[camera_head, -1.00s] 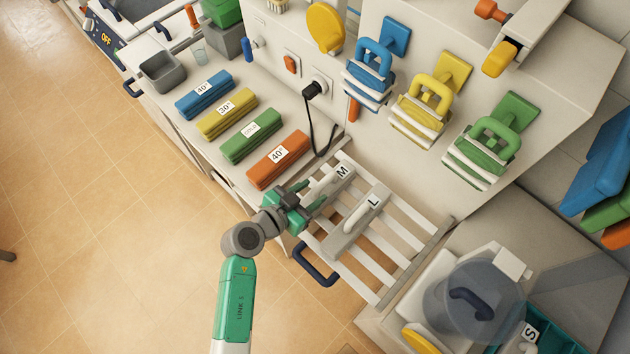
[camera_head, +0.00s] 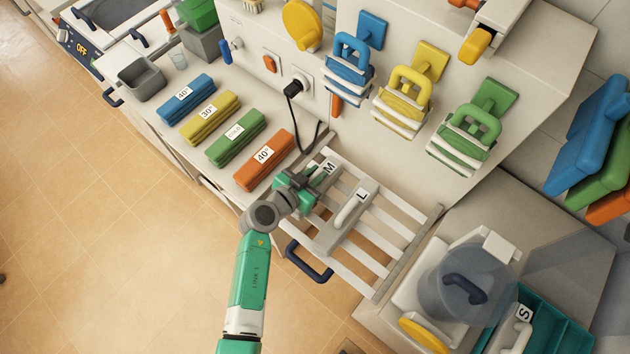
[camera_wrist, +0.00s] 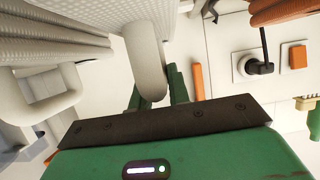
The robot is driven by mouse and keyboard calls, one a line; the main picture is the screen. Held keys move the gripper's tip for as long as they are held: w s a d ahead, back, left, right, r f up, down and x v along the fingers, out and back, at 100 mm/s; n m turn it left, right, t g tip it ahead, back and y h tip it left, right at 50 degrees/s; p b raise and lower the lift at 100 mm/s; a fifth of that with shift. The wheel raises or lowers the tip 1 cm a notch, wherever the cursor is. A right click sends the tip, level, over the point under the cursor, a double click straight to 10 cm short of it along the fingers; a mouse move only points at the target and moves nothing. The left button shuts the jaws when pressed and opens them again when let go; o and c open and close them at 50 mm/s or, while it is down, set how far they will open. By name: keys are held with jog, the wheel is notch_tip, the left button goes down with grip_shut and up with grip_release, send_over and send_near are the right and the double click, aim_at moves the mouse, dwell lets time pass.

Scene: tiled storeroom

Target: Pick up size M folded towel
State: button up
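The size M towel (camera_head: 313,164) is a pale folded bundle with a white loop handle and an M label. It lies at the left end of the slatted rack (camera_head: 388,228), partly hidden by my gripper (camera_head: 312,190). In the wrist view, the pale handle (camera_wrist: 146,50) passes between the two green fingers of my gripper (camera_wrist: 157,88), with the ribbed towel (camera_wrist: 60,42) at its left. The fingers are close to the handle's sides. Whether they press on it cannot be made out. The grey L towel (camera_head: 345,222) lies just right of it.
Blue, yellow, green and orange rolled towels (camera_head: 264,160) line the counter at left. A black cable (camera_head: 302,115) hangs behind the rack. Blue, yellow and green handled bundles (camera_head: 463,141) hang on the wall. The dark rack handle (camera_head: 308,265) juts out in front. An S item (camera_head: 515,330) sits lower right.

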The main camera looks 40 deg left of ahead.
grip_shut()
notch_tip(320, 180, up, 10)
jog(key=shift+r+p, duration=0.1)
jog(key=shift+p, duration=0.7)
